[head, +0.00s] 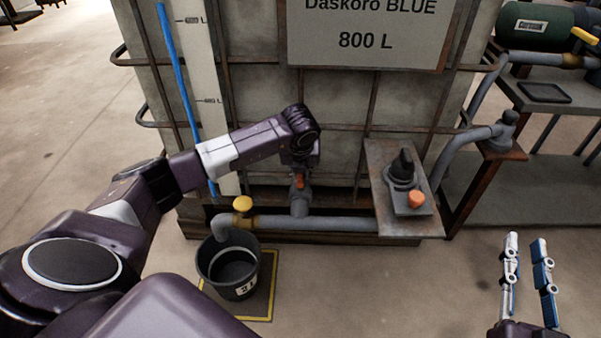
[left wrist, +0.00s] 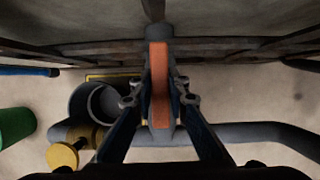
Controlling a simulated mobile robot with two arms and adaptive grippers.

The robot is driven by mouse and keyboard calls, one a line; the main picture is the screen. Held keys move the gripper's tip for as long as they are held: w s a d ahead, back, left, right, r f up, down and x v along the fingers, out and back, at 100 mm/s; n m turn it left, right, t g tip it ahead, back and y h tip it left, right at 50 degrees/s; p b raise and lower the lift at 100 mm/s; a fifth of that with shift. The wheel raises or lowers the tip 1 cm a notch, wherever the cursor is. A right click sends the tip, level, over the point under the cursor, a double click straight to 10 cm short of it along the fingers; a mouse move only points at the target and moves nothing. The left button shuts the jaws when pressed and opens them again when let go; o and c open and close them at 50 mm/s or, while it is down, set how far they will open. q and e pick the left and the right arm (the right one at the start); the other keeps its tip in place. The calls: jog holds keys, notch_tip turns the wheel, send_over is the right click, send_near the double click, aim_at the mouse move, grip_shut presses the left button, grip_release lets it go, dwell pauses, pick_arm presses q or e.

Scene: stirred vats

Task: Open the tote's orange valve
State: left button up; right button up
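The tote's orange valve (head: 299,182) sits low on the front of the tote (head: 350,110), above a grey outlet pipe. My left gripper (head: 300,165) reaches down to it from above, and its fingers are mostly hidden in the head view. In the left wrist view the orange valve handle (left wrist: 159,85) lies lengthwise between the fingers of my left gripper (left wrist: 160,78). The fingers slant in close on both sides of the handle and look shut on it. My right gripper (head: 525,243) is open and empty at the lower right.
A dark bucket (head: 228,270) stands on a yellow-edged mat (head: 265,300) under the pipe end. A yellow valve (head: 243,204) is on the pipe. A panel with a black knob (head: 403,167) and an orange button (head: 417,199) is to the right. The floor at front is clear.

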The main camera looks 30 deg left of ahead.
pick_arm(q)
jog(key=o, duration=0.5)
jog(key=shift+c, duration=0.2)
jog(key=v, duration=1.2)
jog(key=shift+w, duration=0.1)
